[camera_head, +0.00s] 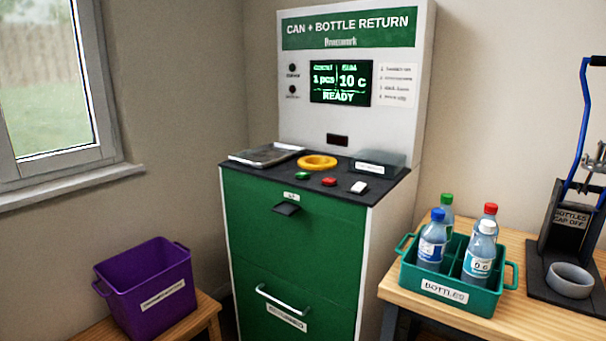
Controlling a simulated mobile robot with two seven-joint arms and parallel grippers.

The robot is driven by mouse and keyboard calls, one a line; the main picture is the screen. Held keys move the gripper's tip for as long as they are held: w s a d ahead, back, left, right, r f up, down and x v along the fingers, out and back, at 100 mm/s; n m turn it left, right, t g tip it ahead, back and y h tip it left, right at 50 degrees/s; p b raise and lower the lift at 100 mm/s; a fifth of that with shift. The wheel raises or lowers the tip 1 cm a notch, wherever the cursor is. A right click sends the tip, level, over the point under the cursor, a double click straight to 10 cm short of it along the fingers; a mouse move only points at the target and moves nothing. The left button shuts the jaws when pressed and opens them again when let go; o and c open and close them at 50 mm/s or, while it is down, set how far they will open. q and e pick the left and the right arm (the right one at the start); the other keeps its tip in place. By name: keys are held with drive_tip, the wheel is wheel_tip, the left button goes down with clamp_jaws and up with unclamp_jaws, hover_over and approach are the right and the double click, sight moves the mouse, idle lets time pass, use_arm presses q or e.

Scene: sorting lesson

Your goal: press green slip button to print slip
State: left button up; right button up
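The green slip button (302,176) sits on the dark top of the return machine (290,232), left of a red button (329,182) and a white one (358,188). The screen (340,83) above reads "1 pcs", "10 c" and "READY". A dark slip slot (286,209) sticks out of the green front below the button; no slip shows in it. Neither of my grippers is in view.
A yellow ring (317,162), a metal tray (265,156) and a clear box (379,163) are on the machine top. A purple crate (146,290) stands left. A teal bottle crate (448,291) with several bottles and a blue-handled press (577,180) stand on the right table.

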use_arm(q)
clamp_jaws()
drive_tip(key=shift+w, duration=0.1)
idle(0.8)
